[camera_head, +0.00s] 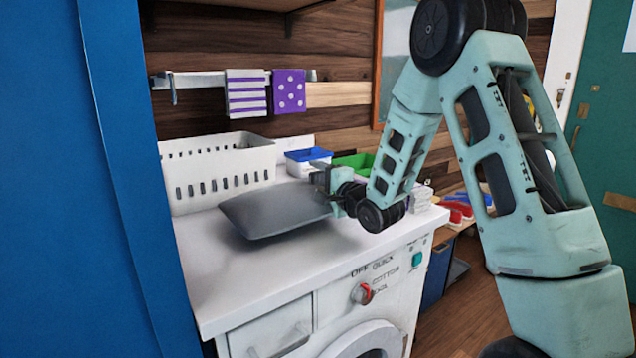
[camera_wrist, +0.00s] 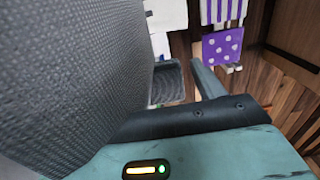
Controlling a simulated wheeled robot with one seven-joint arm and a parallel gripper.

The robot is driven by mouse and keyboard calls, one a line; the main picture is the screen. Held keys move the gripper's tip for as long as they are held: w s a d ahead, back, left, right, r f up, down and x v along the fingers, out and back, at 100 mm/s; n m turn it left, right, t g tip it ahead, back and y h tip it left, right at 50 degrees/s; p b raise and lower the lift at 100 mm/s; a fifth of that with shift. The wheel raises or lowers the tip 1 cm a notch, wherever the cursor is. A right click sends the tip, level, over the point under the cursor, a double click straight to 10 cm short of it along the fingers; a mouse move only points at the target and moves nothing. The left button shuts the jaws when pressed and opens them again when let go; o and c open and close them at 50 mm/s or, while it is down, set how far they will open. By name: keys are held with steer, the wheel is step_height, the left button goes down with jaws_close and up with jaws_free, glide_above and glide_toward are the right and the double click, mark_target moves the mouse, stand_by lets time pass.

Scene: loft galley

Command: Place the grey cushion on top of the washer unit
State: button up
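The grey cushion (camera_head: 275,208) is on the white top (camera_head: 215,262) of the washer unit (camera_head: 390,285), towards its front, with a dark shadow under its near edge. Whether all of its underside touches the top is not clear. My gripper (camera_head: 325,184) is at the cushion's right end. In the wrist view the cushion (camera_wrist: 65,75) fills the left side, close to the camera. There my gripper's fingers (camera_wrist: 190,82) stand apart, one ridged pad is bare, and I see no cushion between them. Part of the fingers is hidden.
A white slotted basket (camera_head: 218,172) stands behind the cushion. A blue-rimmed tub (camera_head: 308,160) and a green tray (camera_head: 355,163) are at the back. Purple cloths (camera_head: 246,93) hang from a wall rail. A blue panel (camera_head: 75,180) borders the left. The top's front left is clear.

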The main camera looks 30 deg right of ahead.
steer(key=shift+r, duration=0.1)
steer(key=shift+r, duration=0.1)
steer(key=s, duration=0.8)
steer(key=shift+s+d+b, duration=0.3)
steer(key=shift+s+b, duration=0.05)
steer(key=shift+s, duration=0.05)
steer(key=shift+s+f+b, duration=0.2)
steer(key=shift+f+b, duration=0.1)
steer(key=shift+b, duration=1.15)
steer(key=shift+s+b, duration=0.1)
steer(key=shift+b, duration=0.55)
steer(key=shift+s+b, duration=0.15)
steer(key=shift+b, duration=0.4)
